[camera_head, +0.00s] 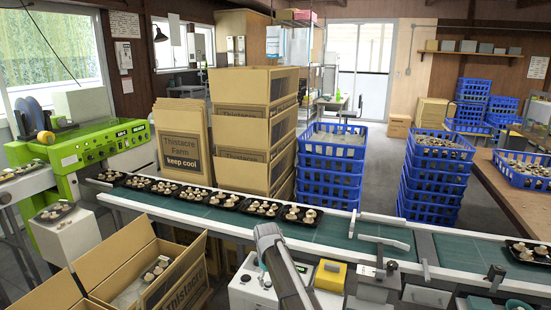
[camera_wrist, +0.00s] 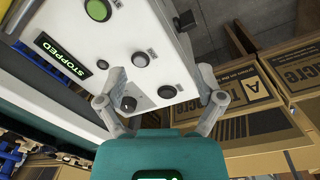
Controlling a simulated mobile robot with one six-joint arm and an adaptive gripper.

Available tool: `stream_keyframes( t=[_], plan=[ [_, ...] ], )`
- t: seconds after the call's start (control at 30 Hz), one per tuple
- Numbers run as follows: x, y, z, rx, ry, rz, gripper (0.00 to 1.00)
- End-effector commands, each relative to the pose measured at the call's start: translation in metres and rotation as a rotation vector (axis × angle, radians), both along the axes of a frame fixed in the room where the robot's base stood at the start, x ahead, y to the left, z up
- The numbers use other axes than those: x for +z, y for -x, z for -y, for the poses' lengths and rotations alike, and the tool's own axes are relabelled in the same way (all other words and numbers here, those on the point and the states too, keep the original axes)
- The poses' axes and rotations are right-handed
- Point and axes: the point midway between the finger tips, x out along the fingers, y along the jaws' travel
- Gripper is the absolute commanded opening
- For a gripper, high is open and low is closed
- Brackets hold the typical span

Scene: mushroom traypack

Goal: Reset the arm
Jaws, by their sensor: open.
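My gripper (camera_wrist: 145,62) is open in the wrist view, its two grey fingers spread apart with nothing held between them. Beyond the fingers is a white control box (camera_wrist: 145,58) with a green button (camera_wrist: 97,10), black knobs and a display (camera_wrist: 62,58) that reads STOPPED. I cannot tell whether the fingers touch the box. In the head view my grey arm (camera_head: 285,270) rises at the bottom centre, in front of the conveyor; the gripper's fingers cannot be made out there.
A green conveyor (camera_head: 350,236) runs across, carrying several black trays of mushrooms (camera_head: 261,207) on its left half. Open cartons (camera_head: 140,255) stand at bottom left. Stacked cartons (camera_head: 255,120) and blue crates (camera_head: 432,170) stand behind the belt. A green machine (camera_head: 80,150) is at left.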

Motion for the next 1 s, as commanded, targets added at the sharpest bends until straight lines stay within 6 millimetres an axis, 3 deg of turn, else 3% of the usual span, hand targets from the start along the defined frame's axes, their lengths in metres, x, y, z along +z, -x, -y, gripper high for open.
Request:
stream_keyframes(
  t=[0.27,0.5,0.73,1.0],
  plan=[
    [-0.026,0.057,0.063,-0.187,-0.012,-0.006,0.87],
    [-0.055,0.132,0.13,-0.439,-0.031,-0.014,0.87],
    [-0.069,0.174,0.162,-0.585,-0.039,-0.019,0.87],
    [-0.081,0.21,0.183,-0.701,-0.046,-0.024,0.87]
  ],
)
